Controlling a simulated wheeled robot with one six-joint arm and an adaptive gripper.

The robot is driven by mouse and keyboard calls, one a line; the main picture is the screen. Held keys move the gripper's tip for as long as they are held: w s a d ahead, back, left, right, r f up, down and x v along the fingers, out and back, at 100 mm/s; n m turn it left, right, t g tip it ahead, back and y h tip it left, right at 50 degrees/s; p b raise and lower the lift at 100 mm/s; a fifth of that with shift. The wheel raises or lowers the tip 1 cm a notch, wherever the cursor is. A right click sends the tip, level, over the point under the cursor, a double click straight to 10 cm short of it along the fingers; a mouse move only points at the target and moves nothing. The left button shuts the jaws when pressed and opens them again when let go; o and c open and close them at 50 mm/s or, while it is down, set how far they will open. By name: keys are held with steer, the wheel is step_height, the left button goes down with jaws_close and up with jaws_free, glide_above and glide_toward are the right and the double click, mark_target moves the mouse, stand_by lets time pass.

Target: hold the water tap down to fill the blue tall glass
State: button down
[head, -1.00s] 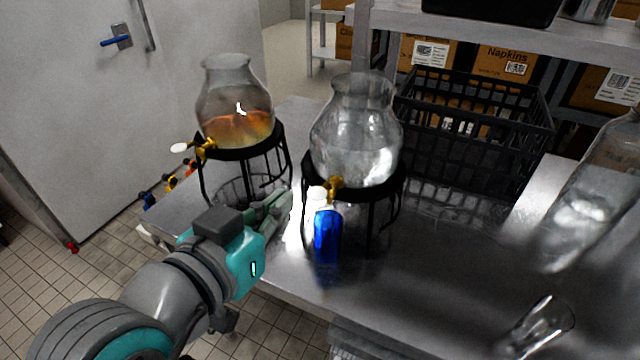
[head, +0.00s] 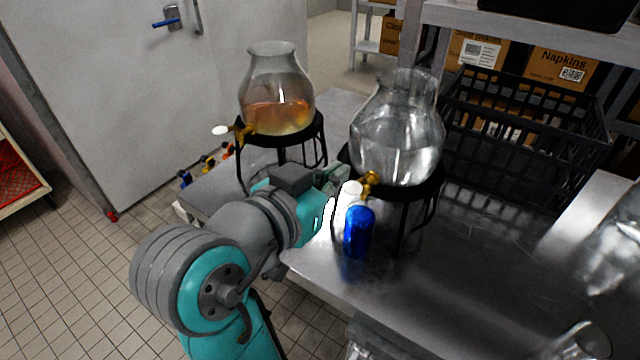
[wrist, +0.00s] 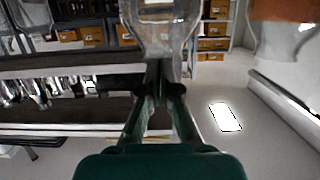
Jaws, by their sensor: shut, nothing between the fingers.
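The blue tall glass (head: 358,236) stands upright on the steel counter, right under the water tap (head: 370,180). The tap is brass with a white handle (head: 352,189), on the clear water dispenser (head: 397,135). My gripper (head: 342,174) is shut and empty, just left of the white handle and close to it; I cannot tell whether they touch. In the wrist view my closed fingers (wrist: 159,78) point at a clear glass jar (wrist: 165,28), and no tap handle can be made out. I cannot see any water level in the blue glass.
A second dispenser (head: 278,95) with orange-brown drink stands on a black stand to the left, behind my arm. A black crate (head: 525,135) stands behind right. A clear glass (head: 582,340) is at the lower right. The counter's front middle is clear.

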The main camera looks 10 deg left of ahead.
glide_above(358, 188)
steer(key=s+a, duration=0.2)
steer(key=f, duration=0.5)
steer(key=shift+s+d, duration=0.1)
steer(key=shift+d, duration=0.1)
steer(key=shift+f, duration=0.2)
